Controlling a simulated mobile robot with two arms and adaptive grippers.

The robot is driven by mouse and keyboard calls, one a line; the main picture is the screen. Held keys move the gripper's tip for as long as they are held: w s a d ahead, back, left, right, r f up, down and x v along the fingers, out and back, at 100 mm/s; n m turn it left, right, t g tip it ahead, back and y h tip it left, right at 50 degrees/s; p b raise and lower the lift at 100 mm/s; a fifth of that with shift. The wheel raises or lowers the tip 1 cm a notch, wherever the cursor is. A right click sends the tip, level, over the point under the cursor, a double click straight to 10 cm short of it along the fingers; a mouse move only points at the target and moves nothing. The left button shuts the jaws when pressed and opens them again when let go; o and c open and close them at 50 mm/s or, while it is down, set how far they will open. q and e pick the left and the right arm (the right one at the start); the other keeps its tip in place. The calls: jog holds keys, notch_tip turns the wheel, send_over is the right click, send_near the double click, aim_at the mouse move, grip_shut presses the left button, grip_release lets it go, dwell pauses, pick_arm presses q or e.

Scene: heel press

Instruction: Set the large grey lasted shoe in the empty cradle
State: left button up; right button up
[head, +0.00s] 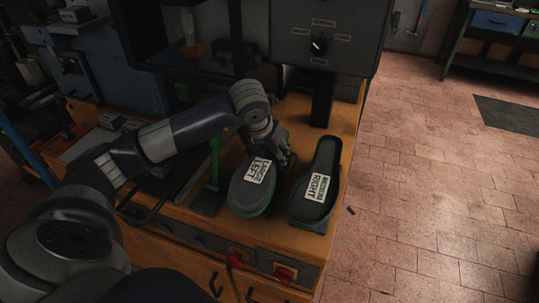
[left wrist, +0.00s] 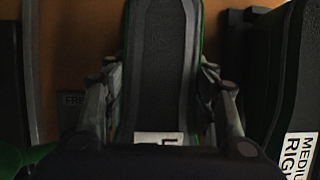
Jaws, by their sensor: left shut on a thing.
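The large shoe (head: 248,197), labelled LARGE LEFT, is grey with a dark sole facing up and a green edge. It is over the front of the orange bench. My left gripper (head: 277,153) is shut on its narrower rear part; in the left wrist view the fingers (left wrist: 160,85) sit on both sides of the black sole (left wrist: 162,60). A dark sole-shaped piece labelled MEDIUM RIGHT (head: 325,165) lies close on the right; it also shows in the left wrist view (left wrist: 296,85). I cannot tell whether the large shoe touches a cradle beneath it. My right gripper is not in view.
The dark press housing (head: 300,55) with a dial overhangs the back of the bench (head: 345,120). A green upright post (head: 214,160) stands left of the large shoe. Open tiled floor (head: 420,190) lies to the right.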

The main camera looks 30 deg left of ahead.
pick_arm(q)
jog(key=o, duration=1.4)
jog(key=shift+f, duration=0.1)
jog(key=v, duration=1.2)
jog(key=shift+d, duration=0.1)
